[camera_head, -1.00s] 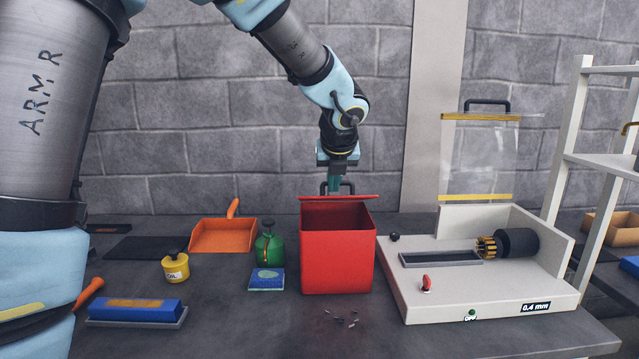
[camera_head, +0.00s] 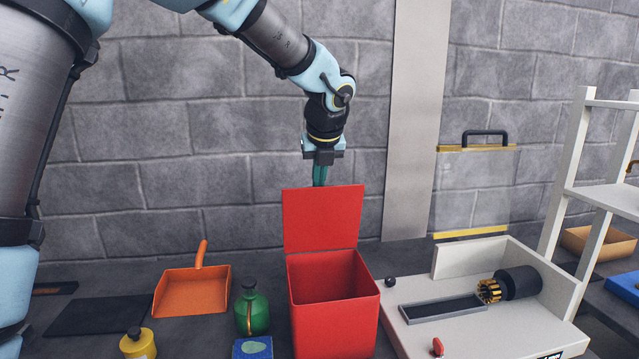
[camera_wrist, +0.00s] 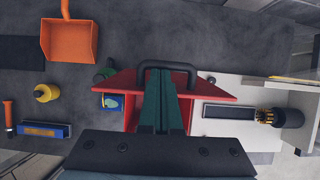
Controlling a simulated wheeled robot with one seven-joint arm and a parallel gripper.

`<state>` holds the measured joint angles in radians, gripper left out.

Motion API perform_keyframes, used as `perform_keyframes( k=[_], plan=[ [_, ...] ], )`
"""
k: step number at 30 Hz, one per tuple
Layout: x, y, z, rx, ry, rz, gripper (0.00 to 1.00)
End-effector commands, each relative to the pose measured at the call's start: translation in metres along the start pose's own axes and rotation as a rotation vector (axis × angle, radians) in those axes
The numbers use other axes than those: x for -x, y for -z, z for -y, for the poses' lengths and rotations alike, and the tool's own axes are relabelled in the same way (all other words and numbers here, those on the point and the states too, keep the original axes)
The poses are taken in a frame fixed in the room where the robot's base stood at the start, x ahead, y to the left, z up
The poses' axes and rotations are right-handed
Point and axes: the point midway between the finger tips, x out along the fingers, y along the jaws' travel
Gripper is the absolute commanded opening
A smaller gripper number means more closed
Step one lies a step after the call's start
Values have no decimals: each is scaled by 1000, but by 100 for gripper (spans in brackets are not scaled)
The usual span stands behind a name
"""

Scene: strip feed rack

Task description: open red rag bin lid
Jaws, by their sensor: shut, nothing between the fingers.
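The red rag bin (camera_head: 335,318) stands on the dark bench in the head view, its open top showing an empty-looking inside. Its red lid (camera_head: 322,218) stands up nearly upright along the back rim. My gripper (camera_head: 319,184) is shut and points down at the lid's top edge, on the far side of the lid as seen by the head camera; its fingertips are partly hidden there. In the wrist view, the green fingers (camera_wrist: 163,95) lie together beside the black lid handle (camera_wrist: 168,66), with the red lid (camera_wrist: 116,82) spread behind them. I cannot tell whether they touch.
Left of the bin are a green can (camera_head: 251,309), an orange dustpan (camera_head: 193,290), a yellow oil bottle (camera_head: 138,344) and a blue sponge (camera_head: 253,348). A white machine (camera_head: 470,315) stands close on the right, with a white shelf (camera_head: 590,190) beyond. A block wall is behind.

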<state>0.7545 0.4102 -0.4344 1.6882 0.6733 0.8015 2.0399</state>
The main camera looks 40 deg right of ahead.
Motion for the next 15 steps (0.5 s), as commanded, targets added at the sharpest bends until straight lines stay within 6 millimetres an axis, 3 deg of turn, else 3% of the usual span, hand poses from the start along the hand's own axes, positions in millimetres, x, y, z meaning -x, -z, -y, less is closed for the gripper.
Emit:
perform_keyframes(
  k=[5, 15],
  plan=[
    [-11, -20, 0, 3, 1, -115, 0],
    [-21, -37, 0, -1, -1, -107, 0]
  ],
)
